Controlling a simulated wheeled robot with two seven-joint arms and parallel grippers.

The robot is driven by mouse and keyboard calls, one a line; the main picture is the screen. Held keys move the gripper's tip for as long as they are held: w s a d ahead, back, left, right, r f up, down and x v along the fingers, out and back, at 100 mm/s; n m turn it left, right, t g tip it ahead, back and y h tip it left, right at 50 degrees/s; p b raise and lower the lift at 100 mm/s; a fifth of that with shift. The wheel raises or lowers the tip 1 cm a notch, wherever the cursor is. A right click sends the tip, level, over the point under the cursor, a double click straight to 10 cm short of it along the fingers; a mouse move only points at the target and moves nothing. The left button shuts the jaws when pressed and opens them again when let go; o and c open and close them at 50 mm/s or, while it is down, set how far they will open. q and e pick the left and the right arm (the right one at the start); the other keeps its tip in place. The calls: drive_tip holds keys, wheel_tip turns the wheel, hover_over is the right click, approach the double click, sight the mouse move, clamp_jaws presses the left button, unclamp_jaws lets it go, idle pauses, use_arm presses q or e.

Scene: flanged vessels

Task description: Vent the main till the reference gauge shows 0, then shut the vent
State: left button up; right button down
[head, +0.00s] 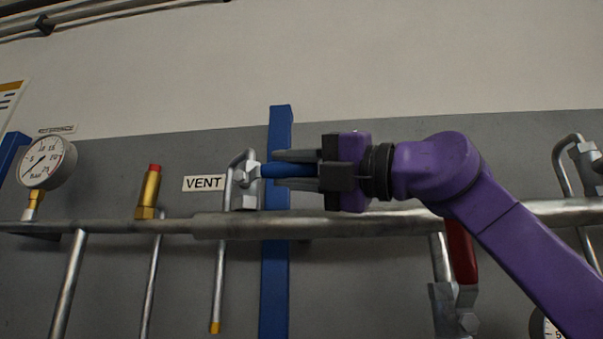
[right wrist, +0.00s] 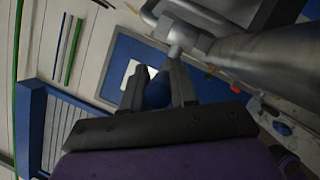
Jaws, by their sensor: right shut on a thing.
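The vent valve (head: 246,174) sits on the horizontal main pipe, right of a sign (head: 203,183) reading VENT. Its blue handle (head: 305,170) points sideways to the right, in line with the pipe. My right gripper (head: 277,170) is shut on this handle, one finger above and one below. The right wrist view shows the blue handle (right wrist: 157,92) between the fingers. A round gauge (head: 46,162) stands at the left; its needle points to the lower left, and the exact reading is too small to tell. The label above it is unreadable. My left gripper is not in view.
A brass fitting with a red top (head: 151,190) stands on the main pipe (head: 300,227). A blue upright (head: 276,285) runs behind it. A red-handled valve (head: 460,252) hangs below my right arm. Another gauge (head: 551,329) is cut off at the lower right.

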sight(315, 174)
drive_tip(key=shift+w+d, duration=0.1)
idle(0.3)
drive_tip(key=c, duration=0.9)
unclamp_jaws()
drive_tip(key=shift+w, duration=0.1)
drive_tip(key=shift+c, duration=0.2)
drive_tip(key=shift+w+a+f, duration=0.1)
drive_tip(key=shift+w+a, duration=0.1)
drive_tip(key=shift+a, duration=0.1)
drive_tip(key=shift+s+d, duration=0.25)
drive_tip(key=shift+d, duration=0.1)
drive_tip(key=b+v, duration=0.2)
drive_tip(key=v, duration=0.4)
drive_tip(key=shift+w+d+f, duration=0.1)
drive_tip(key=shift+f, duration=0.1)
drive_tip(key=shift+s+d, duration=0.2)
drive_tip(key=shift+s, duration=0.05)
